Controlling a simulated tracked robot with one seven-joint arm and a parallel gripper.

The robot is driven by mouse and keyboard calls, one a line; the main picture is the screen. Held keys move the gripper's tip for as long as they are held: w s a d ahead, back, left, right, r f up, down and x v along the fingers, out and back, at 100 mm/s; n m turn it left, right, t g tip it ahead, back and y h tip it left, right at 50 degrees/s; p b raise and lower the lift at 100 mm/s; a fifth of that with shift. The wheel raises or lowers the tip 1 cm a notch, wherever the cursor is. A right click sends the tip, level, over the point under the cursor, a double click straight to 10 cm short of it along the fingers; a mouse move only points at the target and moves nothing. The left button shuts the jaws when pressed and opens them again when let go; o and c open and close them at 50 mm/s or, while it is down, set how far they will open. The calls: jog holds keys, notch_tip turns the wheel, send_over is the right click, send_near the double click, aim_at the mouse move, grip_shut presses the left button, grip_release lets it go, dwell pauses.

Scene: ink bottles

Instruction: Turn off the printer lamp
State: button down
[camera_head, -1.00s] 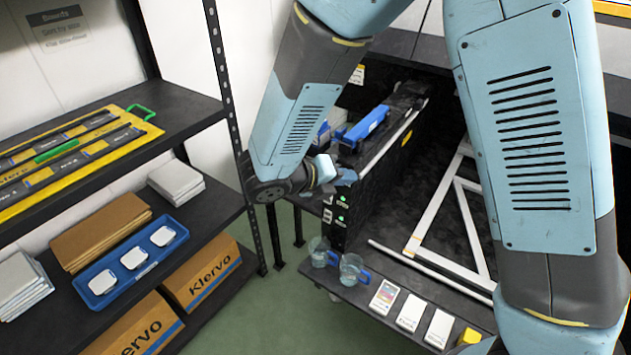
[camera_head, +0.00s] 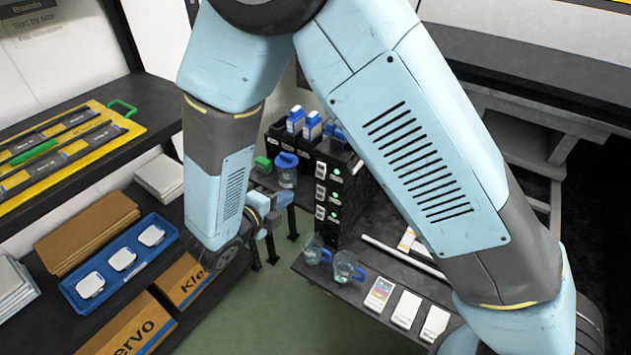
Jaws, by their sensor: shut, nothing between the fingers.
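A black unit (camera_head: 351,205) stands on the table, its front carrying a column of lit green lamps (camera_head: 335,194) with white labelled plates (camera_head: 320,191) beside them. I cannot tell which lamp is the printer's or read the labels. My gripper (camera_head: 272,218) is shut and empty, to the left of the unit's front and apart from it. My forearm covers the unit's right side and part of the table behind it.
Two clear cups with blue handles (camera_head: 345,268) and several white cards (camera_head: 406,308) lie along the table's front edge. A shelf with a blue tray (camera_head: 150,258) is at the left.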

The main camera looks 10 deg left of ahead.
aim_at(321, 176)
jog(key=x, duration=1.4)
jog(key=shift+a, duration=0.1)
